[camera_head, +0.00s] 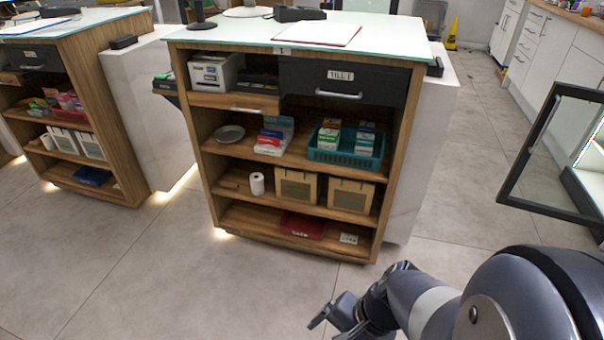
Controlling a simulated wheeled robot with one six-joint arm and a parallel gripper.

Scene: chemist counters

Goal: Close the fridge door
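The fridge door (513,190) is a black-framed glass door at the right edge of the view. It stands open, swung out from the fridge (587,180), of which only a pale, partly lit strip shows at the far right. My gripper (328,318) is low in the middle of the view, above the floor and to the left of the door, apart from it. It is small and dark here, and I cannot tell whether its fingers are open or shut. My arm hides the floor below the door.
A wooden till counter (195,142) with shelves of boxes and a teal basket (322,157) stands ahead. A second counter (62,185) is at the left. White cabinets (545,55) line the back right. Grey floor (455,165) is clear between the till counter and the door.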

